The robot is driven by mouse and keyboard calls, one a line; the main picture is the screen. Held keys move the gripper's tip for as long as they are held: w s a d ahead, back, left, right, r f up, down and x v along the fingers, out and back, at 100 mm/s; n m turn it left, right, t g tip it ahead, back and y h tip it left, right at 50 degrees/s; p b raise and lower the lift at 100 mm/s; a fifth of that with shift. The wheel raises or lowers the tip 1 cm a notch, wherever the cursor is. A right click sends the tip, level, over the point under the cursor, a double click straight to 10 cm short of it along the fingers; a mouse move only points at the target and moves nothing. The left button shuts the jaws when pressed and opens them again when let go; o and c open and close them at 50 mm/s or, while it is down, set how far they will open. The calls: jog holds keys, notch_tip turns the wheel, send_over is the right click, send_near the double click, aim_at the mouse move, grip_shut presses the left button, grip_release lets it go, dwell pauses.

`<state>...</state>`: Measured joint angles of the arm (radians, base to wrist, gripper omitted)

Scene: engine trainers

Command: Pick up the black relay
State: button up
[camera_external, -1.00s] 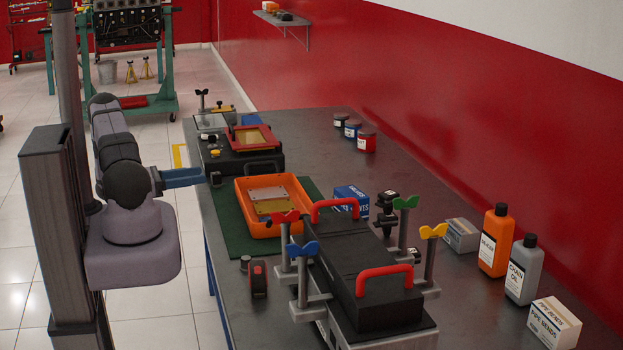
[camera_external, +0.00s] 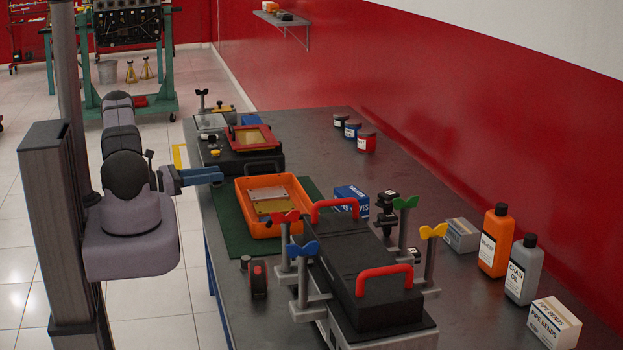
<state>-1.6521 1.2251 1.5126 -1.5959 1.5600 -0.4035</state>
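My gripper (camera_external: 216,176), with blue fingers, is seen side-on above the left edge of the workbench (camera_external: 480,320), left of the orange tray (camera_external: 308,187). Whether its fingers are apart or hold anything cannot be told. I cannot single out the black relay for sure. A small black part with a pale label (camera_external: 415,254) sits behind the black engine cover, partly hidden by the posts. A larger black part (camera_external: 387,208) stands behind the orange tray's right side. A small dark round piece (camera_external: 246,262) lies at the bench's front left.
A black-and-red tool (camera_external: 259,279) lies near the front left. The black cover with red handles (camera_external: 360,270) and coloured-knob posts stand at front centre. Bottles (camera_external: 494,240) and a pipe-bends box (camera_external: 554,322) stand at right. The bench behind the blue box (camera_external: 351,197) is mostly clear.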

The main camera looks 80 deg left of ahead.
grip_shut()
jog(key=shift+r, duration=0.1)
notch_tip(320, 180, up, 10)
jog(key=b, duration=0.1)
dwell(0.6)
